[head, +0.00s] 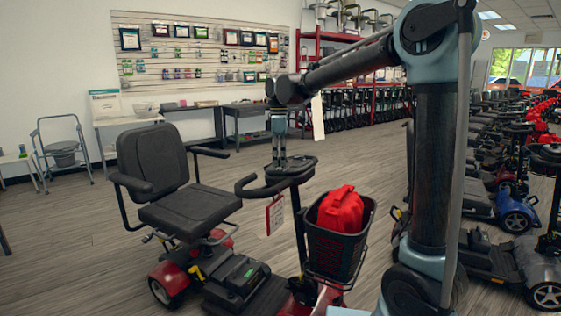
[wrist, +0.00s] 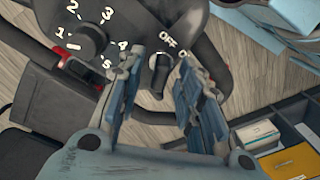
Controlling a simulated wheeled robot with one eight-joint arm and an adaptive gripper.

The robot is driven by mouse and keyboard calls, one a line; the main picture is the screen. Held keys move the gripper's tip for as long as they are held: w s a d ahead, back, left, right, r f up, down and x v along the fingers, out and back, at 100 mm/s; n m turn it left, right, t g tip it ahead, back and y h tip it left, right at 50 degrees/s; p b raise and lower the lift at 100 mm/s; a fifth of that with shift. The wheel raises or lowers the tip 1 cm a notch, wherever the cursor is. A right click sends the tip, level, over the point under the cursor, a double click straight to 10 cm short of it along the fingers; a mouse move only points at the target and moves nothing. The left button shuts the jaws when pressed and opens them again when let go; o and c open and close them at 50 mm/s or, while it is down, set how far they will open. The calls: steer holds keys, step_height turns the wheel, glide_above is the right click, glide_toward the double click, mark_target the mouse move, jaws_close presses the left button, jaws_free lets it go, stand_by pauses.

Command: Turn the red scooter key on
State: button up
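The red scooter (head: 165,280) with a dark grey seat stands in front of me in the head view. My gripper (head: 279,163) points down over its handlebar console (head: 292,170). In the wrist view the dark key (wrist: 160,66) sits in the console beside the white OFF label, with a second label partly hidden by a finger. My gripper (wrist: 162,64) is open, with one finger on each side of the key. A gap shows between the key and the fingers. Whether the fingertips reach down to the console is hard to tell.
A numbered dial (wrist: 88,40) lies left of the key. The front basket (head: 335,250) holds a red bag (head: 341,210). A red-edged tag (head: 275,214) hangs below the handlebar. More scooters (head: 510,215) stand at right. Floor at left (head: 75,240) is clear.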

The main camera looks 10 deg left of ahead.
steer(key=shift+f, duration=0.4)
steer(key=shift+c, duration=0.3)
steer(key=shift+d, duration=0.1)
jaws_close()
steer(key=shift+m, duration=0.4)
steer(key=m, duration=0.4)
steer(key=shift+s+m+t, duration=0.1)
steer(key=shift+m+t, duration=0.3)
steer(key=m, duration=0.6)
steer(key=shift+t, duration=0.3)
steer(key=shift+h, duration=0.3)
steer(key=shift+o, duration=0.3)
jaws_free()
